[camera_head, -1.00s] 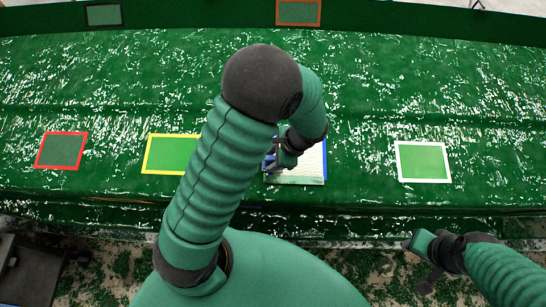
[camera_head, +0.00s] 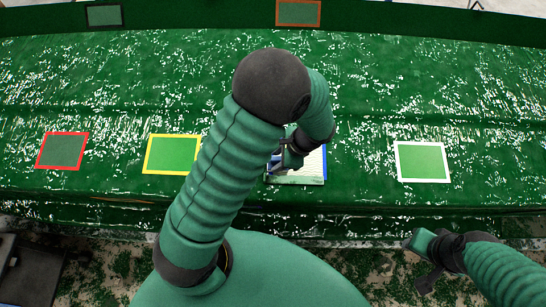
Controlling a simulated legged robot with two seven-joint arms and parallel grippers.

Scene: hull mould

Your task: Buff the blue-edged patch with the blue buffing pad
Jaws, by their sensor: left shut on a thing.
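The blue-edged patch (camera_head: 315,163) lies on the green mould surface just right of centre. Its blue right edge and a pale, streaked part of its face show; my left arm hides much of the rest. My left gripper (camera_head: 283,163) is over the left part of the patch, pointing down and shut on the blue buffing pad. The pad is mostly hidden under the gripper, so I cannot tell its exact contact with the patch. My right gripper (camera_head: 424,262) is at the lower right, in front of the mould and away from the patch; its jaw opening is unclear.
A yellow-edged patch (camera_head: 170,154) and a red-edged patch (camera_head: 62,151) lie to the left, a white-edged patch (camera_head: 422,162) to the right. An orange-edged patch (camera_head: 298,12) and a dark-edged patch (camera_head: 104,15) are at the back. The mould's front edge runs below.

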